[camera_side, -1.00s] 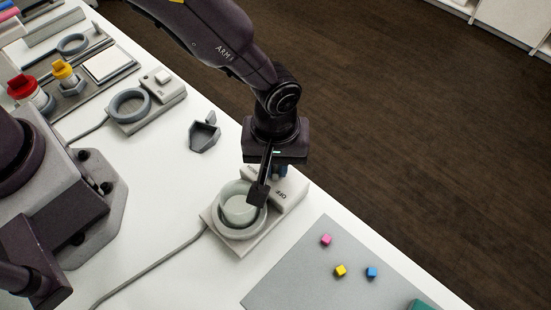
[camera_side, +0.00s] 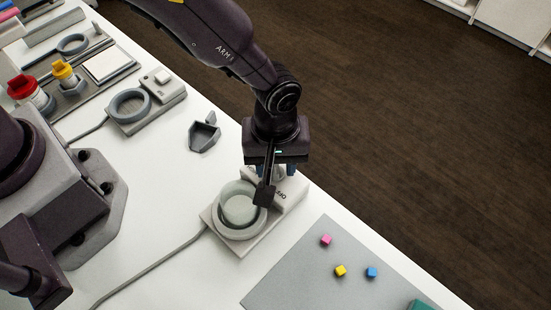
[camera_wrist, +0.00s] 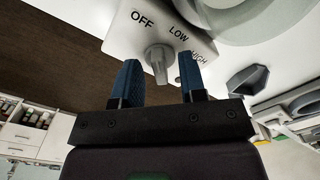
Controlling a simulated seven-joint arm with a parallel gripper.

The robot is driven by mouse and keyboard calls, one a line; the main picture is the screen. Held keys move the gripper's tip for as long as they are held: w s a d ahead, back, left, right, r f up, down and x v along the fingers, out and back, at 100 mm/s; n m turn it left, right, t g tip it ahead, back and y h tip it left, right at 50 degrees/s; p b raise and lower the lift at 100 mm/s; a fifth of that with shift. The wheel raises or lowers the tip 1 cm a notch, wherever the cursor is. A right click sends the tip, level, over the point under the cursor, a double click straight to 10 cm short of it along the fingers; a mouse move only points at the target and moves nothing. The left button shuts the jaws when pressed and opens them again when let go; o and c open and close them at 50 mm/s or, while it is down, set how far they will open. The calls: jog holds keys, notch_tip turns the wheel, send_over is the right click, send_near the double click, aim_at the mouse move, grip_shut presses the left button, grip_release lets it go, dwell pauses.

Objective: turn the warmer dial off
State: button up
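The warmer dial (camera_wrist: 157,62) is a grey knob on a pale panel (camera_wrist: 122,28) marked OFF, LOW and HIGH in the wrist view. I cannot tell for certain which mark it points at. My gripper (camera_wrist: 162,75) is open, with one blue finger on each side of the knob and gaps showing between. In the side view my gripper (camera_side: 277,171) is low over the back right of the warmer (camera_side: 238,247), and its wrist parts hide much of the panel. A pale round cup (camera_side: 237,209) sits in the warmer's ring.
A grey mat (camera_side: 300,270) with pink, yellow and blue cubes lies at the front right. A grey holder (camera_side: 204,133) and a second ringed device (camera_side: 150,105) stand to the left. A cable (camera_side: 150,268) runs left from the warmer. The table edge is close behind my gripper.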

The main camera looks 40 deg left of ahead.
jog(key=shift+r, duration=0.1)
notch_tip(320, 180, up, 13)
dwell(0.5)
jog(key=s+a+r+m+t, duration=0.2)
jog(key=s+a+r+m, duration=0.1)
jog(key=a, duration=0.5)
jog(key=s+a+r+m+t, duration=0.1)
jog(key=s+a+r+m, duration=0.2)
jog(key=a+r, duration=0.4)
jog(key=s+a+r+m+t, duration=0.2)
jog(key=s+a+r, duration=0.3)
jog(key=a, duration=0.5)
jog(key=shift+s+r+m+t, duration=0.35)
jog(key=shift+r+m, duration=0.1)
jog(key=shift+m, duration=0.15)
